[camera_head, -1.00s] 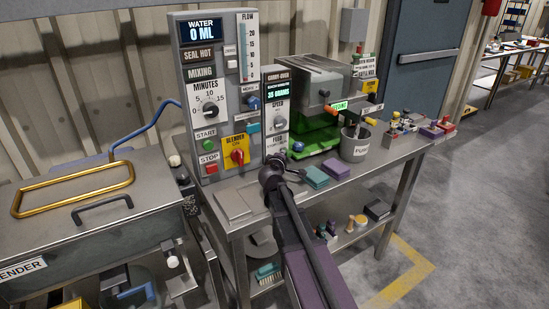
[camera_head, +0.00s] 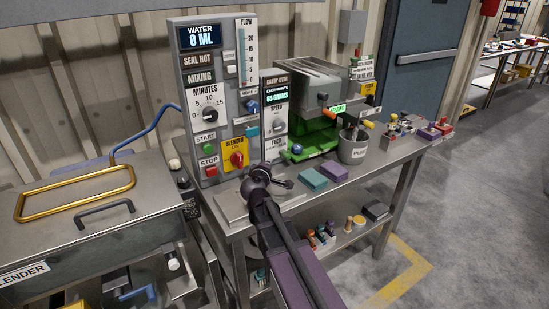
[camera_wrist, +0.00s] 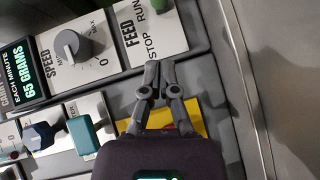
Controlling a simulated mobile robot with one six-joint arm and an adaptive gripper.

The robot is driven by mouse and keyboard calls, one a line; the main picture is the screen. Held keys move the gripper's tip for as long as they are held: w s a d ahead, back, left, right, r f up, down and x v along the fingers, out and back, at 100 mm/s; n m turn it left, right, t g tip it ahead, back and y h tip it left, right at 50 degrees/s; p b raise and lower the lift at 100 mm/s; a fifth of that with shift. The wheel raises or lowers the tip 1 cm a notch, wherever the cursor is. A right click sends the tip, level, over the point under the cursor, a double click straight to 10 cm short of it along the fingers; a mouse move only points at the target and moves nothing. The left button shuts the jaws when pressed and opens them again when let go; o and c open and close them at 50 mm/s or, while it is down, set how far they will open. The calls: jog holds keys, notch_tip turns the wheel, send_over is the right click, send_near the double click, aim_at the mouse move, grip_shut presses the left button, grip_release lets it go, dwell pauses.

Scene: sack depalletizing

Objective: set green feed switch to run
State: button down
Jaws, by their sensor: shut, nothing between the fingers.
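The green feed switch (camera_wrist: 164,6) is at the top edge of the wrist view, beside the word RUN, and is partly cut off. Its white FEED plate (camera_wrist: 158,40) carries the words STOP and RUN. In the head view the feed plate (camera_head: 273,149) shows on the narrow grey panel, but its switch is too small to make out. My gripper (camera_wrist: 158,66) is shut and empty, its fingertips appearing just below the word STOP in the wrist view. I cannot tell whether they touch the panel.
The speed knob (camera_wrist: 71,45) and a display reading 65 GRAMS (camera_wrist: 15,69) are left of the feed plate. A teal switch (camera_wrist: 84,135) and a blue knob (camera_wrist: 40,135) sit below. A yellow blender plate (camera_head: 235,154) with a red knob is nearby.

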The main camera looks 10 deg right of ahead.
jog(key=shift+p+v, duration=0.35)
jog(key=shift+v, duration=2.15)
jog(key=shift+s, duration=0.1)
